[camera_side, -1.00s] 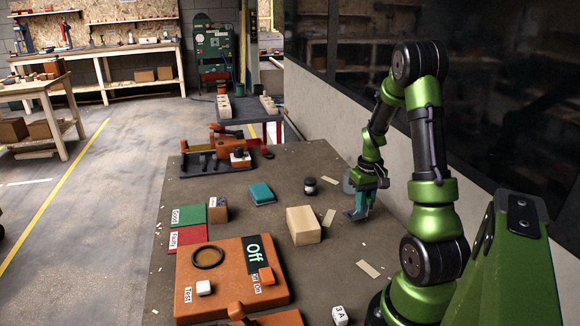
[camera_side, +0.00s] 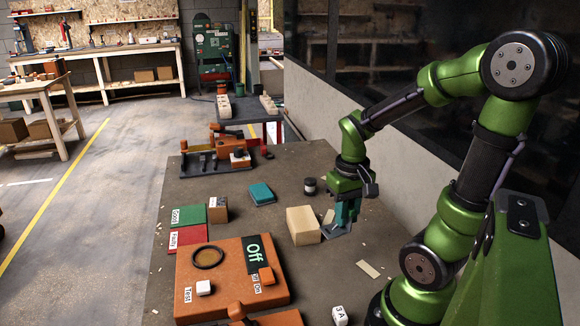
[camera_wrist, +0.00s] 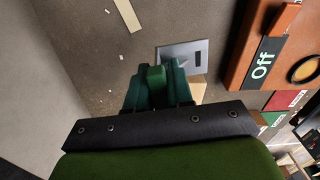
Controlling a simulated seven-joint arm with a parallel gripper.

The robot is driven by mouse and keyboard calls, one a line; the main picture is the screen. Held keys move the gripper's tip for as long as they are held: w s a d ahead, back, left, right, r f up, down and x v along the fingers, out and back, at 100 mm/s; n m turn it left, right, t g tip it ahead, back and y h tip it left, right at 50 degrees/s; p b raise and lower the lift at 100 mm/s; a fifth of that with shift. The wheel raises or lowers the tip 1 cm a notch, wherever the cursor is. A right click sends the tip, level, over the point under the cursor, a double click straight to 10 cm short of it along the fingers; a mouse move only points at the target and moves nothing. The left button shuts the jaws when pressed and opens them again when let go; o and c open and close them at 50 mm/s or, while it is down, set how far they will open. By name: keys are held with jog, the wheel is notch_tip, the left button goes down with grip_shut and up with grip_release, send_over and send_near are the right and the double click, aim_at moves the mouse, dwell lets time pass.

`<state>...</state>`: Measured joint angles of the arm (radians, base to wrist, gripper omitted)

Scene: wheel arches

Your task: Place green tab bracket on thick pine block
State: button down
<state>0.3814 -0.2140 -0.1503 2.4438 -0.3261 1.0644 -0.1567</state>
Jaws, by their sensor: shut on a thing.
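The green tab bracket has a grey metal plate (camera_wrist: 183,55) with a slot and a green tab (camera_wrist: 155,73). My gripper (camera_wrist: 156,88) is shut on the tab between its teal fingers. In the side view my gripper (camera_side: 345,212) points down, and the bracket plate (camera_side: 336,231) sits low beneath it, just right of the thick pine block (camera_side: 303,225). The block stands on the table, its top bare. In the wrist view the block (camera_wrist: 198,91) is mostly hidden behind the plate and fingers. I cannot tell whether plate and block touch.
An orange test box (camera_side: 232,278) with an "Off" sign lies front left of the block. Green (camera_side: 188,215) and red (camera_side: 188,238) mats lie left. A wall borders the right side.

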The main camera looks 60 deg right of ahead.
jog(key=shift+s+a+f+m, duration=0.45)
jog(key=shift+s+a+m, duration=0.05)
jog(key=shift+s, duration=0.2)
jog(key=shift+s+f, duration=0.15)
jog(key=shift+w+d+m, duration=0.2)
jog(key=shift+w+m, duration=0.15)
jog(key=shift+m, duration=0.05)
send_over(312, 216)
jog(key=shift+s+a+f, duration=0.3)
jog(key=shift+s+f, duration=0.05)
jog(key=shift+f, duration=0.35)
jog(key=shift+w+d+f, duration=0.1)
jog(key=shift+w+f, duration=0.05)
jog(key=shift+f, duration=0.75)
jog(key=shift+w+d+f, duration=0.1)
jog(key=shift+w+f, duration=0.05)
jog(key=shift+f, duration=0.75)
jog(key=c, duration=1)
grip_release()
jog(key=shift+f, duration=0.15)
